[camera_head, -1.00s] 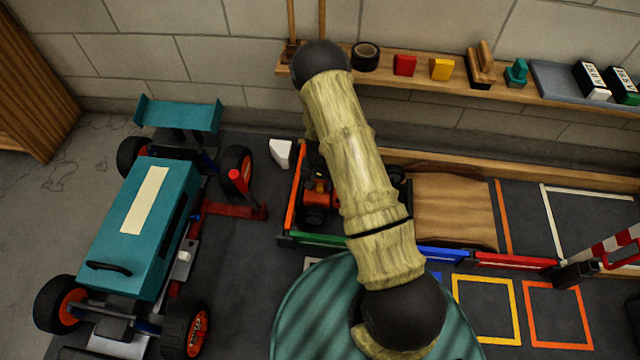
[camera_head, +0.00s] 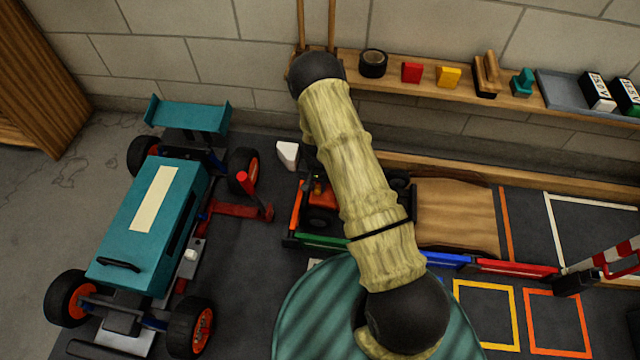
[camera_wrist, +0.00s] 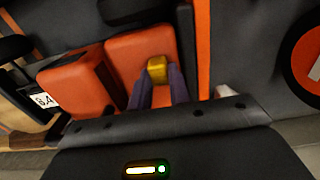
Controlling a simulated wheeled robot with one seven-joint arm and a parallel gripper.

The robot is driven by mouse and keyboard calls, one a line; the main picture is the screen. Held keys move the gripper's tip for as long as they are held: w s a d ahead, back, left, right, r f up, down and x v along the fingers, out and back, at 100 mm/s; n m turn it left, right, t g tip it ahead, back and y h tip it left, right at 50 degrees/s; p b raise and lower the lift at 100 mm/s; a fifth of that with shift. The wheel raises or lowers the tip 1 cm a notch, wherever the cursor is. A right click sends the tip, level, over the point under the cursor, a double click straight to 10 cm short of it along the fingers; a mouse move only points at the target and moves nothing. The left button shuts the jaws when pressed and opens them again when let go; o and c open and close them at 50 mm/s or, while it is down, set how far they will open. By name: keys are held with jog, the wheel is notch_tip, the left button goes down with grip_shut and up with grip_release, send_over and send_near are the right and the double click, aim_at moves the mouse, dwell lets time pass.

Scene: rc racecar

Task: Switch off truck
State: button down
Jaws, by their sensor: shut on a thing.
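The orange truck (camera_head: 320,199) stands inside the low fenced area, partly hidden behind my arm. In the wrist view the truck's orange body (camera_wrist: 62,84) fills the left and middle, with a white number plate (camera_wrist: 45,100) on it. A small yellow block-like part (camera_wrist: 157,69) sits on the orange surface. My gripper (camera_wrist: 159,80) has its two dark fingers closed around this yellow part. In the head view my gripper is hidden behind the arm.
A teal buggy (camera_head: 150,225) stands at the left with a red jack (camera_head: 245,208) beside it. A wall shelf (camera_head: 420,92) holds tape and small blocks. Coloured low barriers (camera_head: 430,258) and a wooden ramp (camera_head: 455,215) lie right of the truck.

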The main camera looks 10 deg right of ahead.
jog(key=shift+w+a, duration=0.1)
jog(key=shift+a, duration=0.1)
jog(key=c, duration=1.3)
grip_release()
notch_tip(320, 180, up, 17)
jog(key=p, duration=0.9)
jog(key=shift+r+p, duration=0.2)
jog(key=shift+p, duration=0.1)
jog(key=shift+r, duration=0.1)
notch_tip(320, 180, up, 21)
jog(key=n+t+p, duration=0.1)
jog(key=n+p, duration=0.1)
jog(key=p, duration=0.3)
send_over(317, 186)
jog(key=s, duration=0.5)
jog(key=s+d+r+n+t+p, duration=0.25)
jog(key=s+r+p, duration=0.45)
jog(key=s+r, duration=0.9)
jog(key=shift+g, duration=0.45)
jog(key=r+p, duration=1.2)
jog(key=r, duration=0.1)
jog(key=w+r+p, duration=0.1)
jog(key=r+p, duration=1.1)
jog(key=r, duration=0.1)
jog(key=w+r+p, duration=0.1)
jog(key=r+p, duration=1.2)
jog(key=shift+a, duration=0.1)
